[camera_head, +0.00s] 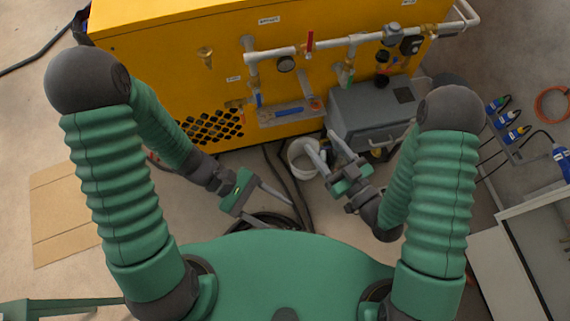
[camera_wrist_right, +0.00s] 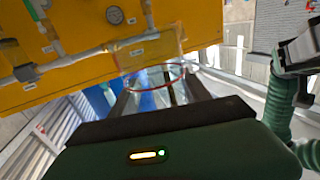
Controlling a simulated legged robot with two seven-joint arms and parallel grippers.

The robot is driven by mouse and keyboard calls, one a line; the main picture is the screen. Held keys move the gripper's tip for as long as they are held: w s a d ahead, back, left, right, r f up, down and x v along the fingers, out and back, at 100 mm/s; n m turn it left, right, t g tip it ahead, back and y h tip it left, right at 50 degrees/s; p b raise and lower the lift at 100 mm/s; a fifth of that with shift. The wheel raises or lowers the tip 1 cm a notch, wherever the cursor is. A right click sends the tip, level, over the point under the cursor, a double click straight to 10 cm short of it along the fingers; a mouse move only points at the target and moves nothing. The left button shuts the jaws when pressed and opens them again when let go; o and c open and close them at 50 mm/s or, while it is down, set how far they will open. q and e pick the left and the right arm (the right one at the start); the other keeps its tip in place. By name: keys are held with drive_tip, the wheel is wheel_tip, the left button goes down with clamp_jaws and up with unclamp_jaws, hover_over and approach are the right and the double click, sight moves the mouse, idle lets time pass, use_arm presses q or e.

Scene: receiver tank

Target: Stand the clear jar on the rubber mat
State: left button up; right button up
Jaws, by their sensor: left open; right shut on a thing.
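My right gripper (camera_head: 325,146) is in the middle of the head view, its fingers pointing away over the floor between a white bucket and a grey box. In the right wrist view my right gripper (camera_wrist_right: 158,88) is shut on a see-through thing with a red ring, which looks like the clear jar (camera_wrist_right: 152,77). The yellow housing shows through it. In the head view I cannot make out the jar clearly. My left gripper (camera_head: 284,211) is open and empty, low over the floor at the left. I cannot pick out the rubber mat for certain.
A yellow machine (camera_head: 180,60) with pipes and valves stands at the back. The grey box (camera_head: 365,112) has a dark patch on top. The white bucket (camera_head: 294,166) is by the right fingers. Black hoses (camera_head: 272,160) lie on the floor. A cardboard sheet (camera_head: 60,215) lies left.

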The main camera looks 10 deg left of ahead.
use_arm(q)
drive_tip(key=w+d+r+n+t+h, duration=0.2)
drive_tip(key=w+n+t+h, duration=0.3)
drive_tip(key=w+n, duration=0.15)
use_arm(e)
drive_tip(key=shift+a, duration=0.1)
use_arm(q)
drive_tip(key=n+t, duration=0.4)
drive_tip(key=t, duration=0.1)
approach(339, 156)
use_arm(e)
drive_tip(key=shift+s, duration=0.1)
use_arm(q)
drive_tip(key=x, duration=0.7)
drive_tip(key=shift+d, duration=0.2)
drive_tip(key=shift+a, duration=0.1)
drive_tip(key=shift+c, duration=0.3)
drive_tip(key=c, duration=1)
use_arm(e)
drive_tip(key=o, duration=1.5)
drive_tip(key=shift+r, duration=0.1)
